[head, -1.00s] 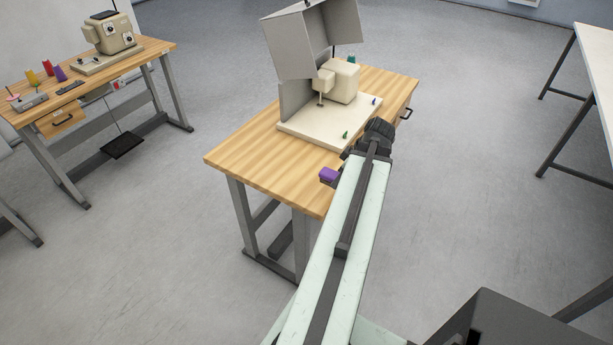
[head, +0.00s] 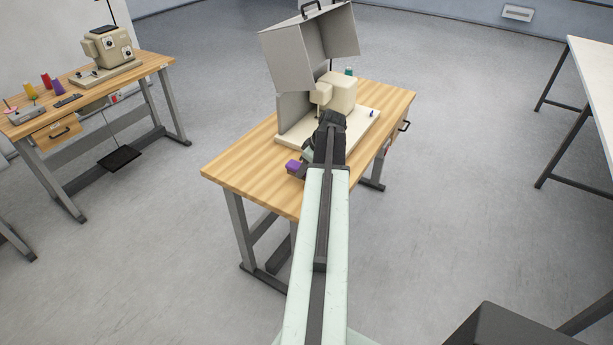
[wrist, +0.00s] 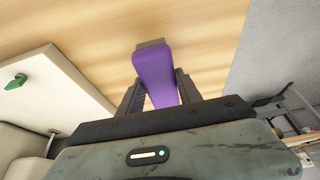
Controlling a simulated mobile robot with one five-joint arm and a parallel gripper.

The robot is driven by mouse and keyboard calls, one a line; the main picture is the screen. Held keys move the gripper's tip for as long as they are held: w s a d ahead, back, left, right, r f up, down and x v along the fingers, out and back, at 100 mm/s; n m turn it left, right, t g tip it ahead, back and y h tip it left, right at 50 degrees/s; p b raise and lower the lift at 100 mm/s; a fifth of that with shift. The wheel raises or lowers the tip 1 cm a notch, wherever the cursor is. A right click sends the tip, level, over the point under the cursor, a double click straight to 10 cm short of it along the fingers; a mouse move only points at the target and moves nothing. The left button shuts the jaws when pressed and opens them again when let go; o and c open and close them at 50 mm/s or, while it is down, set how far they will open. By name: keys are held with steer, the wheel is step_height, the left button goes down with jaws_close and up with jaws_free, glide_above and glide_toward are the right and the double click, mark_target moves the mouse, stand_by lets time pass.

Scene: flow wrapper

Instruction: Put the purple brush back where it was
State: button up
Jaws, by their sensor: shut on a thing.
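The purple brush (wrist: 155,72) is between the two fingers of my gripper (wrist: 160,92) in the wrist view, with a grey-brown end pointing away. My gripper is shut on it. In the head view the purple brush (head: 293,166) shows just left of my dark wrist, over the front part of the wooden table (head: 245,160). Most of my gripper is hidden there by my own arm. I cannot tell whether the brush touches the table top.
A cream machine (head: 337,92) on a pale base plate (head: 292,138) stands behind my gripper, with a grey raised cover (head: 290,58). A green piece (wrist: 16,82) lies on the plate. The table's left end is bare. Another workbench (head: 150,68) stands at far left.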

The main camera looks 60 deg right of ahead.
step_height(320, 180, down, 4)
steer(key=shift+s+r+b, duration=0.1)
steer(key=shift+r+b, duration=0.1)
steer(key=shift+b, duration=0.8)
steer(key=shift+r, duration=0.25)
steer(key=shift+f, duration=0.2)
steer(key=o, duration=1.2)
steer(key=shift+r, duration=0.1)
steer(key=shift+s+r+p, duration=0.1)
steer(key=shift+r+p, duration=0.4)
steer(key=shift+p, duration=0.15)
steer(key=p+v, duration=1)
steer(key=v, duration=0.1)
steer(key=shift+s+r, duration=0.1)
steer(key=shift+r, duration=0.1)
steer(key=shift+f, duration=0.1)
